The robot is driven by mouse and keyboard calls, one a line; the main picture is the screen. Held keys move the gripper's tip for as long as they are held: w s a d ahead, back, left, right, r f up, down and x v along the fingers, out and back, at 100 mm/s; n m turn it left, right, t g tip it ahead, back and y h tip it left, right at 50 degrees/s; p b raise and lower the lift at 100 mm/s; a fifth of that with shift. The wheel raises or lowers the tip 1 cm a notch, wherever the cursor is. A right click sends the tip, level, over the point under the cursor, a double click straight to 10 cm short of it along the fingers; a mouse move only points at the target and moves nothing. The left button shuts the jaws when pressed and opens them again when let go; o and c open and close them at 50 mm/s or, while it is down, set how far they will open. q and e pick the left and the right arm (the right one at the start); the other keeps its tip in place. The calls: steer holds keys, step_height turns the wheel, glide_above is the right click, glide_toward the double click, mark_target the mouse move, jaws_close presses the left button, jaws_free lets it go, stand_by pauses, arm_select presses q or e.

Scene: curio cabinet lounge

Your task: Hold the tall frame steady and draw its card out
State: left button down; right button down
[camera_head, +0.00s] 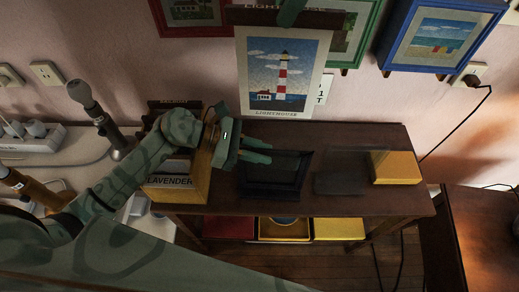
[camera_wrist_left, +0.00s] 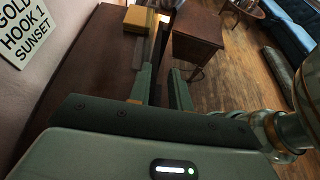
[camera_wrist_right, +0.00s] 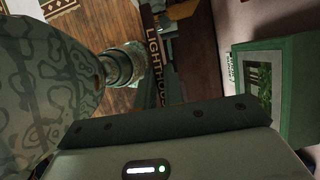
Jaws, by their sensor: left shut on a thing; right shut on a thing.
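The lighthouse card (camera_head: 283,75) hangs upright above the back of the dark cabinet top (camera_head: 365,140). A dark rail along its top carries lettering, which reads as LIGHTHOUSE in the right wrist view (camera_wrist_right: 155,55). My right gripper (camera_head: 290,12) is shut on this rail at the top edge of the picture. The tall dark frame (camera_head: 275,188) stands on the cabinet top below the card; a gap shows between them. My left gripper (camera_head: 271,151) reaches in from the left and is shut on the frame's upper left part. The exact grip contact is hard to see.
A wooden box labelled LAVENDER (camera_head: 170,181) stands left of the frame, under my left arm. A yellow block (camera_head: 395,167) sits at the right. Framed pictures, including a blue-framed one (camera_head: 440,35), hang on the wall. Red and yellow trays (camera_head: 338,229) lie on the lower shelf.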

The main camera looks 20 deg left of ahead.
arm_select(q)
steer(key=shift+s+f, duration=0.1)
steer(key=shift+f, duration=0.25)
steer(key=c, duration=1.5)
jaws_free()
steer(key=o, duration=0.3)
arm_select(e)
steer(key=shift+w+f, duration=0.1)
arm_select(q)
steer(key=shift+r, duration=0.15)
steer(key=shift+a, duration=0.1)
steer(key=v, duration=1.2)
